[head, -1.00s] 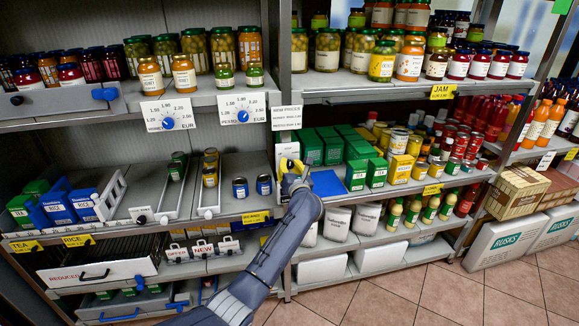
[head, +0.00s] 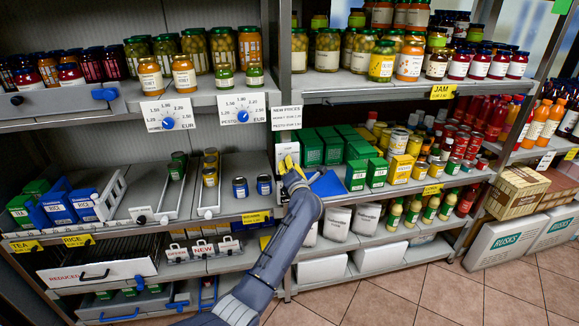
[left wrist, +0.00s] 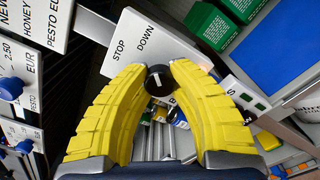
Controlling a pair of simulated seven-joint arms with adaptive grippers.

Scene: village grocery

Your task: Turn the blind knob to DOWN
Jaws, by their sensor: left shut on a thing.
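The blind knob (left wrist: 158,80) is a round black knob with a white mark, on a white panel (left wrist: 135,45) lettered STOP and DOWN. In the left wrist view its white mark points roughly up the picture; which label it lines up with I cannot tell for sure. My left gripper (left wrist: 158,84) has its yellow fingers shut on the knob, one on each side. In the head view my left gripper (head: 289,164) is at the white panel (head: 287,150) beside the green boxes, and the knob is hidden there. My right gripper is not in view.
Green boxes (head: 312,150) and a blue mat (head: 328,184) are close on the right of the gripper. Price dials (head: 168,123) hang on the shelf edge above left.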

